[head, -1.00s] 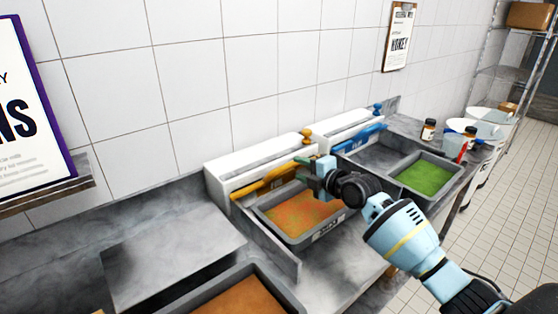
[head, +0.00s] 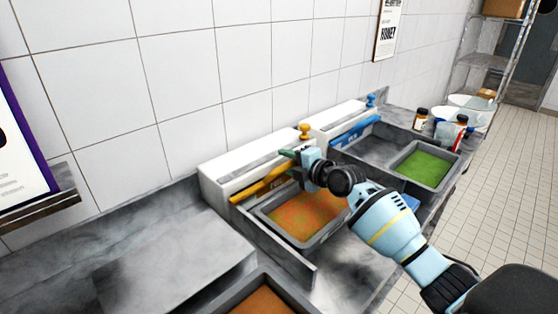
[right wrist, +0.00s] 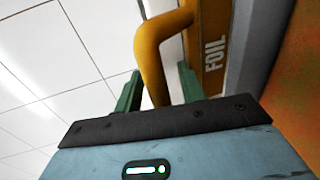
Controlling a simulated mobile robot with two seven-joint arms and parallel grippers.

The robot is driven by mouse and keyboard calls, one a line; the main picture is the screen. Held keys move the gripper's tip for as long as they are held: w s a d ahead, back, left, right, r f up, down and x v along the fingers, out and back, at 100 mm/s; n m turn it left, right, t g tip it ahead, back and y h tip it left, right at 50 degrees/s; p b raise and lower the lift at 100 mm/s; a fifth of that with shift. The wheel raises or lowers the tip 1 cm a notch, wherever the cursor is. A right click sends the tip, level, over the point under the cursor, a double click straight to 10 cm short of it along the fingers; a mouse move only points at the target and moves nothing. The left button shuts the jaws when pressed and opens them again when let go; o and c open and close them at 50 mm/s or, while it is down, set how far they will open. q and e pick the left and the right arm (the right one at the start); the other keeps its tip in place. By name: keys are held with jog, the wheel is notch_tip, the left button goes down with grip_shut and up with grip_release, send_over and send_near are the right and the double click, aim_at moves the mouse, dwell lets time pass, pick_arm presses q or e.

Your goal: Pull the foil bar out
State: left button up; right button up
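The foil bar (head: 262,187) is an orange-yellow bar along the front of the left white dispenser (head: 225,180). In the right wrist view, its bent orange handle (right wrist: 150,55) rises beside a panel lettered FOIL (right wrist: 212,50). My right gripper (head: 292,158) is at the right end of this bar, over the back of the tray. Its green fingers (right wrist: 160,90) stand on either side of the handle, with a gap showing at each side, so it is open around the handle. My left gripper is out of view.
A grey tray of orange-green contents (head: 267,226) sits below the foil bar. To the right are a dispenser with a blue bar (head: 355,132), a tray of green contents (head: 400,178) and jars (head: 420,118). The tiled wall (head: 180,90) is close behind.

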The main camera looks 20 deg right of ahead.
jog(key=shift+w, duration=0.25)
grip_shut()
dwell(0.3)
